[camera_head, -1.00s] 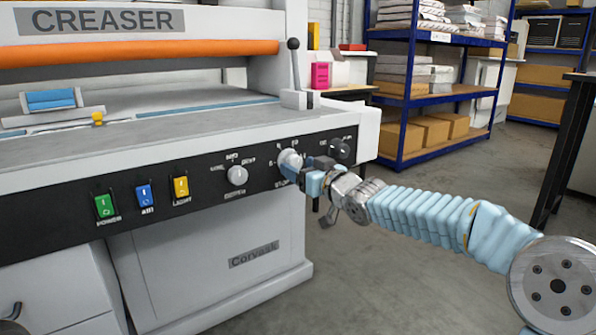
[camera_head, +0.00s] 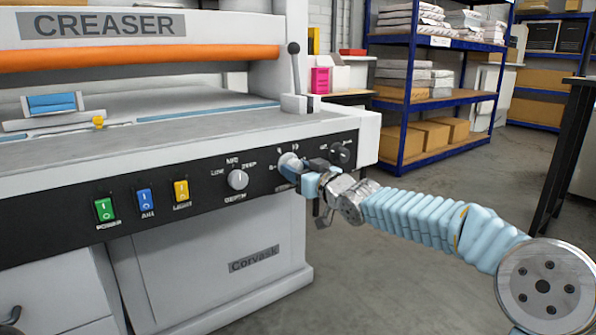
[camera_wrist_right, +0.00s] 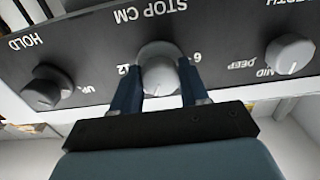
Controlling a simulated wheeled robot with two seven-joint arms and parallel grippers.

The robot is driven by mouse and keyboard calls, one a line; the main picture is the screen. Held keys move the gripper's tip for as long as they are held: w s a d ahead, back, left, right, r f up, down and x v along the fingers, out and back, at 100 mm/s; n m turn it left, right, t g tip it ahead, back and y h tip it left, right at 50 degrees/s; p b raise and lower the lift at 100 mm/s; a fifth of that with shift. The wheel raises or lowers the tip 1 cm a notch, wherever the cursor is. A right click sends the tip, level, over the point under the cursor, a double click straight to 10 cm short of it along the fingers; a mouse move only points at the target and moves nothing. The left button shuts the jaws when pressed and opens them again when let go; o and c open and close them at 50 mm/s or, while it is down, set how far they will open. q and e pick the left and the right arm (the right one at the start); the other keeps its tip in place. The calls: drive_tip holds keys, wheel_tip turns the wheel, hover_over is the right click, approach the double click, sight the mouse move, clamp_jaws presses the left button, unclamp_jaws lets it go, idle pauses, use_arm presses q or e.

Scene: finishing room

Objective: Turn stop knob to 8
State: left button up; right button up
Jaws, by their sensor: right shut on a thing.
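The stop knob (camera_wrist_right: 160,72) is pale grey and round, on the black control panel of the creaser. In the right wrist view the label STOP CM stands beside it, upside down, with the numbers 12 and 6 on either side. My right gripper (camera_wrist_right: 160,88) has its two blue fingers on both sides of the knob, shut on it. In the head view the knob (camera_head: 289,162) is partly hidden by my right gripper (camera_head: 302,168). The number the knob points at cannot be read clearly. My left gripper is not in view.
The depth knob (camera_head: 238,179) is left of the stop knob, and the dark hold knob (camera_head: 340,153) is right of it. Green, blue and yellow switches (camera_head: 145,199) sit further left. A lever (camera_head: 295,70) stands above the panel. A blue shelf rack (camera_head: 405,110) is behind.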

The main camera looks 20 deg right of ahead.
drive_tip(key=shift+n, duration=0.3)
drive_tip(key=n+b, duration=0.1)
drive_tip(key=n, duration=1)
drive_tip(key=shift+f+b, duration=0.1)
drive_tip(key=shift+b, duration=0.3)
drive_tip(key=o, duration=1)
drive_tip(key=shift+o, duration=0.2)
